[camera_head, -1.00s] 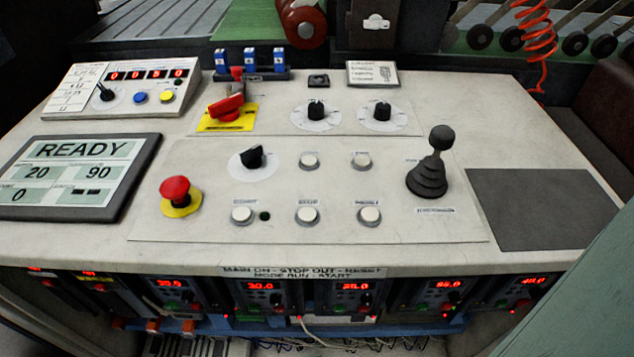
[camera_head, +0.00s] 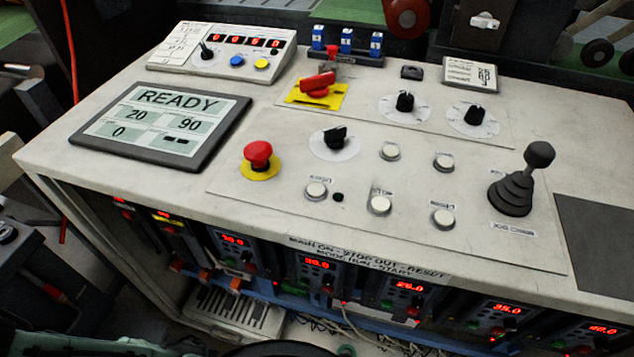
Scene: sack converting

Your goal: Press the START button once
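The control panel (camera_head: 250,215) is a pale sloped desk top with several round white push buttons. The front row has a left button (camera_head: 317,190), a middle button (camera_head: 379,205) and a right button (camera_head: 443,218). Behind them are two more, a left one (camera_head: 389,151) and a right one (camera_head: 443,162). Their small labels are too blurred to tell which is START. A small dark lamp (camera_head: 338,197) sits beside the front left button. The display (camera_head: 165,120) reads READY, 20, 90 and 0. My gripper is not in view.
A red mushroom button (camera_head: 258,155) on yellow stands left of the white buttons. A black selector knob (camera_head: 335,138), a red rotary switch (camera_head: 317,85) and a tall black joystick (camera_head: 515,185) also rise from the panel. Controllers with red digits (camera_head: 320,265) line the front below.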

